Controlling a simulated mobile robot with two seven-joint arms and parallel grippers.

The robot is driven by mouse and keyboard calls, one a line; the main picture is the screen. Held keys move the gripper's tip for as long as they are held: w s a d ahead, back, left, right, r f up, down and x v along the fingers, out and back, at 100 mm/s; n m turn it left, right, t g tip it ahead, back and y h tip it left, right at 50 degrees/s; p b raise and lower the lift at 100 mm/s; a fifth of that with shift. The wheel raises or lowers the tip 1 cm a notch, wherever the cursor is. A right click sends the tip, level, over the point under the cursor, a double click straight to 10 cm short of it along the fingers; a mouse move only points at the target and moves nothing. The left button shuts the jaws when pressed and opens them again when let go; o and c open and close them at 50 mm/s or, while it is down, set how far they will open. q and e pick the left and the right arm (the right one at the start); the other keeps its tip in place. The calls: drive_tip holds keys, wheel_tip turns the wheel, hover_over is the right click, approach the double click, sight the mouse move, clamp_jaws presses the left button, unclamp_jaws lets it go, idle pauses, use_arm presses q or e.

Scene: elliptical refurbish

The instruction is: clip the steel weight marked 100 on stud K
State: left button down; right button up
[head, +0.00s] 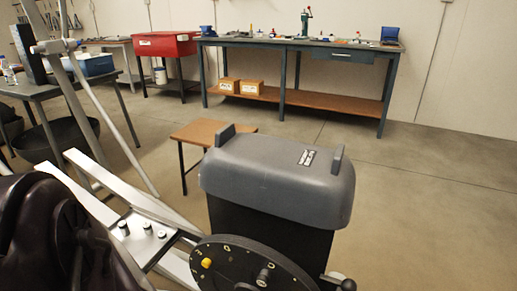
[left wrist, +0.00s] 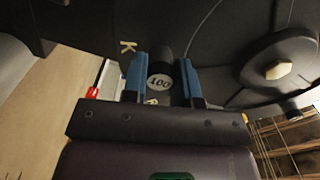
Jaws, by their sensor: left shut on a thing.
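The weight marked 100 (left wrist: 159,82) shows its pale round face between the blue fingers of my left gripper (left wrist: 161,88), which is shut on it. Its dark body points toward the black disc (left wrist: 215,35). The yellow letter K (left wrist: 128,47) is on the disc just up and left of the weight. Stud K itself is hidden, and I cannot tell whether the weight touches it. In the head view the disc (head: 235,252) is at the bottom edge, with a yellow knob (head: 206,263) on it. Neither gripper can be made out in the head view.
A grey-topped housing (head: 280,178) stands just behind the disc. A silver beam (head: 143,240) with several small knobs runs up to the disc's left. A dark round hub (left wrist: 278,70) stands out at right. Open floor lies beyond, before a workbench (head: 300,44).

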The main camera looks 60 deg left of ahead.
use_arm(q)
drive_tip(key=shift+w+a, duration=0.15)
drive_tip(key=shift+w, duration=0.15)
idle(0.5)
drive_tip(key=c, duration=0.8)
unclamp_jaws()
drive_tip(key=shift+s, duration=0.15)
use_arm(e)
drive_tip(key=shift+s, duration=0.15)
